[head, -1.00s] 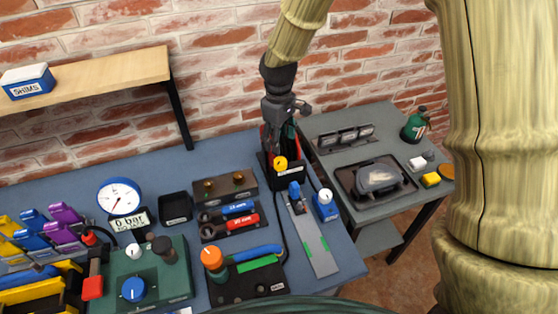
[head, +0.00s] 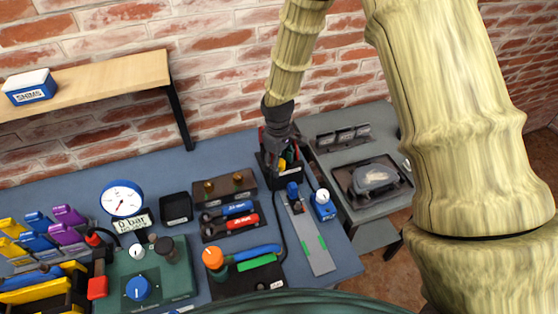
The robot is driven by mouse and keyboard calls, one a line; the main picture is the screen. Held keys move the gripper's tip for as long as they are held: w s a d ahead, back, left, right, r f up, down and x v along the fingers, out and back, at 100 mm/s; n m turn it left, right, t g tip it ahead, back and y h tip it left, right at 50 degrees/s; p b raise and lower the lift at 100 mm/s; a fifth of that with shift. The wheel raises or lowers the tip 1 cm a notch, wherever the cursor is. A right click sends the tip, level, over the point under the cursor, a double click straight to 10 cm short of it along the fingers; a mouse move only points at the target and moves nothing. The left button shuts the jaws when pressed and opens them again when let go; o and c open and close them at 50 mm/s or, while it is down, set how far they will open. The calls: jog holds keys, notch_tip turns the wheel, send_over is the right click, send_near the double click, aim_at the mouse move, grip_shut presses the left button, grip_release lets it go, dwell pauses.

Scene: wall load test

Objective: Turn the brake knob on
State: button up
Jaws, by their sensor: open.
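Several knobs are in view, and no readable label tells which is the brake knob. A blue knob (head: 138,288) with a white mark sits on the green box (head: 178,284) at the lower left. An orange-topped knob (head: 212,257) stands on a black plate. A small blue box with a white round knob (head: 322,197) sits near the table's right edge. My gripper (head: 284,150) is open, pointing down at the black bin (head: 283,181) by the wall. It partly covers the bin's coloured contents, and contact cannot be told.
A gauge (head: 122,198) stands over a display reading 0 bar. A grey rail (head: 313,245) lies front right on the blue table. A grey side table (head: 325,166) stands to the right. A wooden shelf (head: 100,80) juts from the brick wall.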

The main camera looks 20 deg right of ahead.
jog(key=c, duration=1)
jog(key=shift+c, duration=0.2)
jog(key=shift+m, duration=0.3)
jog(key=m, duration=0.3)
jog(key=shift+m+b, duration=0.3)
jog(key=shift+m, duration=1.5)
jog(key=o, duration=1)
